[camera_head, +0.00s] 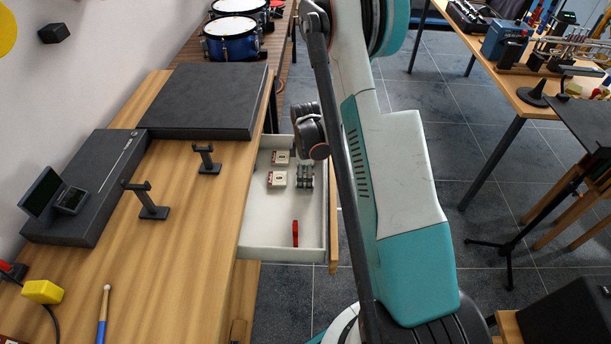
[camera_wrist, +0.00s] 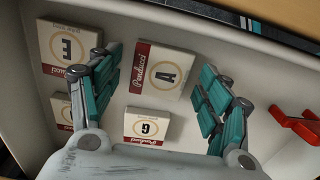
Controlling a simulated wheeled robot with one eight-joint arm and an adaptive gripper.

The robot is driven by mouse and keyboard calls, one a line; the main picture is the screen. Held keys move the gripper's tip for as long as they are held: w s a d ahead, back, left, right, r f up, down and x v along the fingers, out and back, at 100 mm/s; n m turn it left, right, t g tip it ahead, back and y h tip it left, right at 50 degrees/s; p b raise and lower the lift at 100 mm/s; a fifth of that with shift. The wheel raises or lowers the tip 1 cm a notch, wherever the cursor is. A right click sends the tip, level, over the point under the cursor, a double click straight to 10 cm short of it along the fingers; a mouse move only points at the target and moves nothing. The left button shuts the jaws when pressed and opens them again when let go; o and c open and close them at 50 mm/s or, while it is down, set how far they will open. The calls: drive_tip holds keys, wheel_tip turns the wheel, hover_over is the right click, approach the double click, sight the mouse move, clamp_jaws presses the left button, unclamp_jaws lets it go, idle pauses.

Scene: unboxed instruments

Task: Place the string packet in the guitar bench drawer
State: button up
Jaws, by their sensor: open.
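Several white-and-red string packets lie flat in the open white guitar bench drawer (camera_head: 275,242). In the wrist view, packet "A" (camera_wrist: 164,71) lies between the fingers of my gripper (camera_wrist: 160,62), with packet "G" (camera_wrist: 147,125) nearer the palm. Packet "E" (camera_wrist: 69,48) is left of the fingers, and another packet (camera_wrist: 62,110) is partly hidden by the left finger. My gripper is open, reaching down inside the drawer; it also shows in the head view (camera_head: 311,178). I see no packet gripped, and cannot tell whether the fingertips touch "A".
A red object (camera_head: 295,233) lies in the drawer's near end; the floor around it is bare. The drawer walls surround my gripper. The wooden bench top (camera_head: 190,240) on the left bears black stands (camera_head: 147,203) and dark cases (camera_head: 207,100). Another table stands at the right.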

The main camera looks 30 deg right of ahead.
sight(305, 179)
wheel_tip(305, 179, up, 12)
drive_tip(key=p, duration=0.4)
